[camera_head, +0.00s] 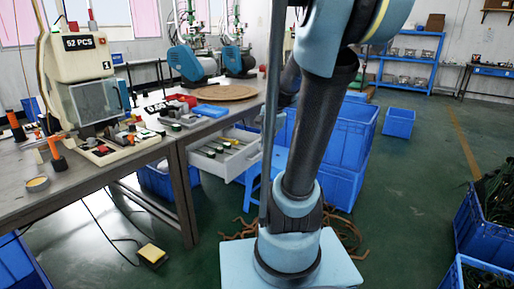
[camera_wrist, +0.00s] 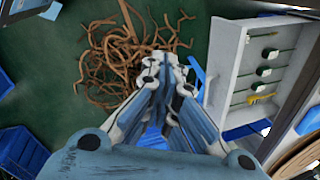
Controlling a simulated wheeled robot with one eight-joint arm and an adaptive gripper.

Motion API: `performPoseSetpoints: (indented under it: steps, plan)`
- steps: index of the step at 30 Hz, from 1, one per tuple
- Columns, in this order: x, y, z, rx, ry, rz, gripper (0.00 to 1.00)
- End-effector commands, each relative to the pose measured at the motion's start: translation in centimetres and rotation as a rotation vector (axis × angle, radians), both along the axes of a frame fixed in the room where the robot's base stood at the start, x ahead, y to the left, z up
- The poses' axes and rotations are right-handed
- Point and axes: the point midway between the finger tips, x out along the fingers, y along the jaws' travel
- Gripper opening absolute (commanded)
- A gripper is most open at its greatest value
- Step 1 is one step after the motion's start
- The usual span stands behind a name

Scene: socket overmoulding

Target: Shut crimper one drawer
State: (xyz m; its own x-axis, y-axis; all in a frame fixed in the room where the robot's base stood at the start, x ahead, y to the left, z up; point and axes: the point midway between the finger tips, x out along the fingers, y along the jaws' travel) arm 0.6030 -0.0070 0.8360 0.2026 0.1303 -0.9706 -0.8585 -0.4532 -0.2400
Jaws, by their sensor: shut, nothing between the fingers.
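A pale grey drawer (camera_head: 223,161) is pulled out from under the workbench in the head view, with several green and dark tools lying in it. The same open drawer (camera_wrist: 228,70) is at the right of the wrist view, with its front panel facing my gripper. My gripper (camera_wrist: 165,62) is shut and empty, to the left of the drawer front in the wrist view. A gap shows between them, though the exact distance is hard to judge. The gripper is not visible in the head view. No label on the drawer can be read.
The workbench (camera_head: 100,178) carries a machine (camera_head: 82,70) marked 52 PCS. Blue crates (camera_head: 345,135) stand behind my arm. Brown tangled cables (camera_wrist: 110,60) lie on the green floor under the gripper. A foot pedal (camera_head: 152,254) sits on the floor.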

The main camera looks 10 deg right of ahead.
Motion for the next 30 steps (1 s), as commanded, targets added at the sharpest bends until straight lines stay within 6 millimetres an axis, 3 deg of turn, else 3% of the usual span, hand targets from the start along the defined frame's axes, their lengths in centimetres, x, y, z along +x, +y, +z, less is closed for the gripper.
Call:
performPoseSetpoints:
  steps: [10,21,30]
  plan:
    - [8.7,-2.0,0.0,0.15,0.057,-0.442,0.0]
    - [17.7,-5.0,-2.2,0.314,0.141,-0.905,0.0]
    - [22.0,-6.9,-4.3,0.401,0.195,-1.151,0.0]
